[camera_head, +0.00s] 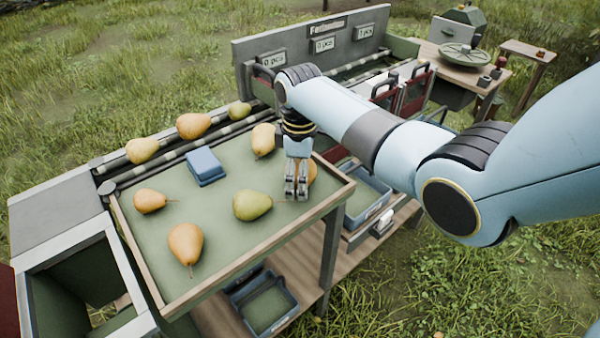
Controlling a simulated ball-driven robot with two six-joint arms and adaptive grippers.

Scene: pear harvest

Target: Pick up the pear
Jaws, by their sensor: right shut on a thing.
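My right gripper (296,190) points down over the right side of the green sorting table and is shut on an orange pear (311,173). Its fingers hide much of that pear, and I cannot tell whether it is off the table. A yellow-green pear (252,205) lies just left of the gripper. An orange pear (186,243) and a smaller orange pear (150,200) lie on the left part of the table. A yellow pear (263,139) lies near the table's back edge. My left gripper is not in view.
The sorting table (215,225) has a raised wooden rim. A blue box (205,166) sits on it. Several pears, one orange (193,125), rest on the rail behind. Blue crates (262,302) stand below. A side table (462,75) with a scale stands at the back right.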

